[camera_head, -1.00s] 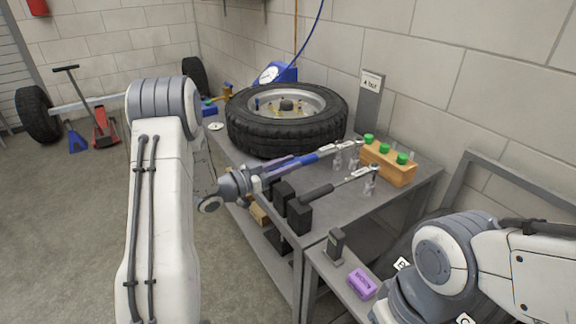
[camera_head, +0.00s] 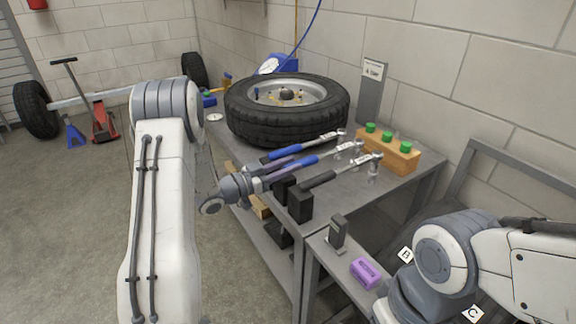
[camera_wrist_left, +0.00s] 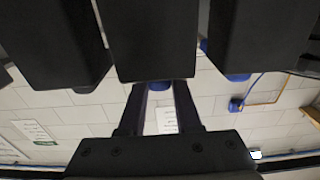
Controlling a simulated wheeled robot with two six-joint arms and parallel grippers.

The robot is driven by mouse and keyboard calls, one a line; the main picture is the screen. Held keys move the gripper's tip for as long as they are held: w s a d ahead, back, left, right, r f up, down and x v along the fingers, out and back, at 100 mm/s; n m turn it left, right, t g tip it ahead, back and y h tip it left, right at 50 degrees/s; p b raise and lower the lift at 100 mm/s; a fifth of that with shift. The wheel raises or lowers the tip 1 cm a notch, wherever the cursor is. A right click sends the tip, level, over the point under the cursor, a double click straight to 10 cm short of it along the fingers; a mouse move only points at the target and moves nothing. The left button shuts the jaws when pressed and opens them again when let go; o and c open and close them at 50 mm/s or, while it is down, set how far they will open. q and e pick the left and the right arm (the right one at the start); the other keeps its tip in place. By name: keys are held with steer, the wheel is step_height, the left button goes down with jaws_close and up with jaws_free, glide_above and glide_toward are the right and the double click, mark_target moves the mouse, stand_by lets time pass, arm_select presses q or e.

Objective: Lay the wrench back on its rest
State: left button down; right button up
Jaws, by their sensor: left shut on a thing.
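My left gripper (camera_head: 270,176) is at the front-left edge of the metal bench (camera_head: 363,191), shut on the handle of the middle, blue-handled wrench (camera_head: 305,161). This wrench lies between another blue-handled wrench (camera_head: 285,153) behind and a black-handled wrench (camera_head: 322,179) in front, roughly parallel to both. Its head points right, close to a small metal post (camera_head: 355,160). In the left wrist view, the gripper fingers (camera_wrist_left: 158,108) point toward the middle black rest block (camera_wrist_left: 152,40), with a blue handle end (camera_wrist_left: 159,86) between them. I cannot tell whether the wrench touches its rest. My right gripper is out of view.
A tire (camera_head: 288,130) fills the back of the bench. A wooden block with green caps (camera_head: 388,150) stands right of the wrench heads. A lower side table (camera_head: 345,270) holds a purple box (camera_head: 366,272) and a dark upright device (camera_head: 338,233).

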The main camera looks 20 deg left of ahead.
arm_select(q)
steer(key=c, duration=0.5)
jaws_free()
steer(key=shift+f, duration=0.1)
steer(key=shift+f, duration=0.1)
steer(key=shift+v, duration=5.3)
